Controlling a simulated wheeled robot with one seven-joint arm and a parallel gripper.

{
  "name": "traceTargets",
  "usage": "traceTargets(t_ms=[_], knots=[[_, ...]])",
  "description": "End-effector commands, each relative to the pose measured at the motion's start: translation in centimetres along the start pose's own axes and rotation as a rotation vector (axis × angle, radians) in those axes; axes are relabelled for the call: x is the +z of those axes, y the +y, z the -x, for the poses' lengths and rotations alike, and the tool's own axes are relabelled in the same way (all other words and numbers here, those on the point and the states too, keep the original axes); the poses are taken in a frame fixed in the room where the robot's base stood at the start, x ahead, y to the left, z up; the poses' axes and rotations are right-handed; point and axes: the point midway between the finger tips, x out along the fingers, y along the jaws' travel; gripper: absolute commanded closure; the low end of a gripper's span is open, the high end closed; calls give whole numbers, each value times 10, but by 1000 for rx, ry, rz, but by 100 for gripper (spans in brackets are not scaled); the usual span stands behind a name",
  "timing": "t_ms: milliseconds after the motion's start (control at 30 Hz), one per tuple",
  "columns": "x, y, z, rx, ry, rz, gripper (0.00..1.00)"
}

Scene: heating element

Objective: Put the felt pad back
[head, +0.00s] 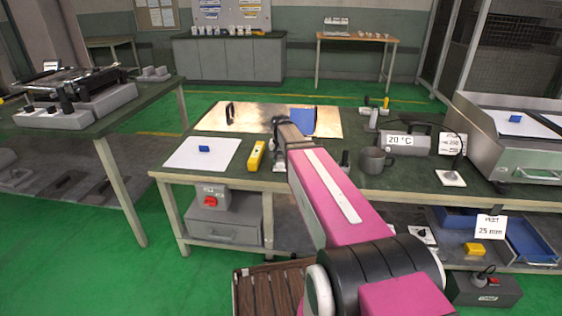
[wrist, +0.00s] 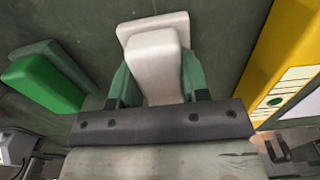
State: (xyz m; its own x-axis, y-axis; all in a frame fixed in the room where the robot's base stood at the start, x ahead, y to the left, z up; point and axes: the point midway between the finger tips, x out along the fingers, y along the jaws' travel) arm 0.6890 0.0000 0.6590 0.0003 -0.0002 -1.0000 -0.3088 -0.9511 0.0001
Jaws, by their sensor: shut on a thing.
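My gripper (wrist: 153,88) is shut on a pale grey-white block in the wrist view. The pale block (wrist: 155,58) sits between the two green fingers, with a wider pale part at its far end. It looks like the felt pad, but the view is too close to be certain. The dark green worktop lies behind it; I cannot tell whether it touches. A card reading "FELT 25 mm" (head: 490,228) stands at the lower shelf on the right.
A yellow case (wrist: 296,58) lies right of my gripper, and a green block (wrist: 42,85) left. A white sheet (head: 188,162) lies left.

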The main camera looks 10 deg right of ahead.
Motion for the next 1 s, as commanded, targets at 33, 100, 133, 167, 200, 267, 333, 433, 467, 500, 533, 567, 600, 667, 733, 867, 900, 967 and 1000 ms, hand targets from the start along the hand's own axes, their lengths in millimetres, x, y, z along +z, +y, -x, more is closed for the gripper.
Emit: traceTargets(t_ms=[33,100,133,167,200,267,333,433,467,500,533,567,600,667,733,867,900,967,1000], knots=[[0,0,-1,0,0,0,80],[0,0,-2,0,0,0,80],[0,0,-3,0,0,0,55],[0,0,-2,0,0,0,45],[0,0,-2,0,0,0,32],[0,0,-2,0,0,0,32],[0,0,-2,0,0,0,32],[0,0,-2,0,0,0,32],[0,0,-2,0,0,0,32],[0,0,-2,0,0,0,32],[0,0,-1,0,0,0,32],[0,0,0,0,0,0,32],[0,0,3,0,1,0,32],[0,0,8,-1,1,0,32],[0,0,18,-1,2,0,32],[0,0,39,-1,3,0,32],[0,0,46,-1,3,0,32],[0,0,56,-1,2,0,32],[0,0,63,-1,3,0,32]])
